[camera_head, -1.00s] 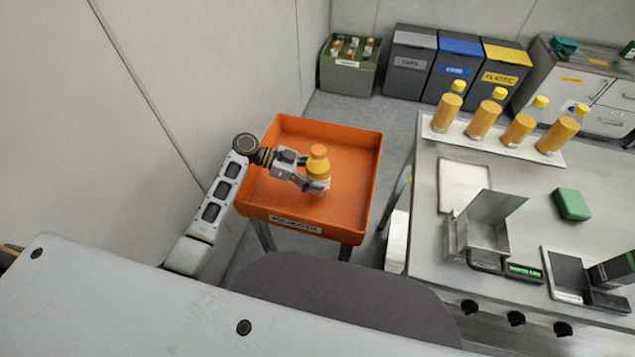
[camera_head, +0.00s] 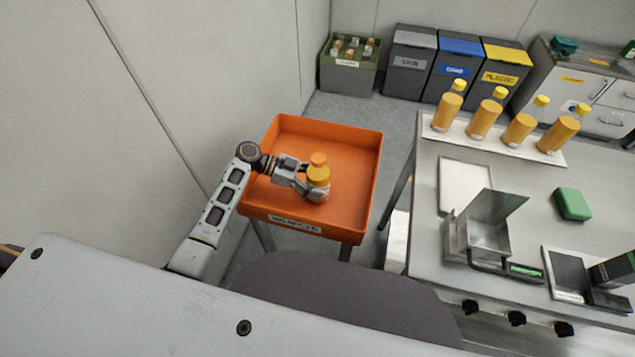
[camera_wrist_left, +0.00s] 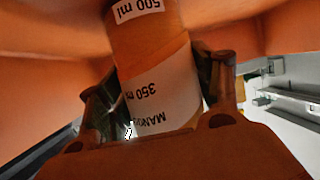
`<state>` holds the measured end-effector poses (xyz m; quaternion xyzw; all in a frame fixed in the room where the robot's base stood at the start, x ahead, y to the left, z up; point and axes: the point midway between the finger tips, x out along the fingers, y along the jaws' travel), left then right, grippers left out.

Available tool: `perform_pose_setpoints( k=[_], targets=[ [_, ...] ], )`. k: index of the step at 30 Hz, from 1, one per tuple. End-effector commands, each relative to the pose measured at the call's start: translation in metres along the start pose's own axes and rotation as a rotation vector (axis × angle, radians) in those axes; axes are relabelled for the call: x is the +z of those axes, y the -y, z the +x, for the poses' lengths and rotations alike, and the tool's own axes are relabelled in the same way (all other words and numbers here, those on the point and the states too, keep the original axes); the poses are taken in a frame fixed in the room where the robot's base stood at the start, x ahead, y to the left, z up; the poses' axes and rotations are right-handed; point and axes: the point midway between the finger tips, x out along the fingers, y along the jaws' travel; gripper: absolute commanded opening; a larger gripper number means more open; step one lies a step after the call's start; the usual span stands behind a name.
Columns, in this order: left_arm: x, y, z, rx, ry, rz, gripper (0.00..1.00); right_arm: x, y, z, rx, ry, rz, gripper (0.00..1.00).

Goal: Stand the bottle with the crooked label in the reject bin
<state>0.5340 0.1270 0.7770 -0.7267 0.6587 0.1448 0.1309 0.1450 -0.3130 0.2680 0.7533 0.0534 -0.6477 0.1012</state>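In the left wrist view the bottle (camera_wrist_left: 160,85) stands between the two fingers. Its pale label, reading "350 ml" and partly "MANGO", has a slanted edge; a white "500 ml" patch shows above in the picture. The fingers hide the bottle's base, so I cannot tell whether it touches the bin floor. My right gripper is not in view.
Several amber bottles with yellow caps stand on a white strip (camera_head: 435,133) on the steel table (camera_head: 530,207) to the right. A metal bracket (camera_head: 482,225) and green block (camera_head: 572,204) are there. The bin's far floor is free. A wall is close on the left.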

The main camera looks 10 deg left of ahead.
Motion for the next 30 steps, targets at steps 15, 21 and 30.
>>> perform_pose_setpoints(
  k=[15,21,30],
  targets=[
    [-0.001,0.0,0.0,0.0,0.0,0.0,0.84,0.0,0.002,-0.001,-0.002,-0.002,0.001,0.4],
    [-0.001,0.0,-0.006,-0.001,0.001,0.0,0.84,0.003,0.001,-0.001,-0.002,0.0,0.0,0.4],
    [-0.001,0.001,-0.041,-0.002,0.002,0.001,0.84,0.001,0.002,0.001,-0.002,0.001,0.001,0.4]
  ],
)
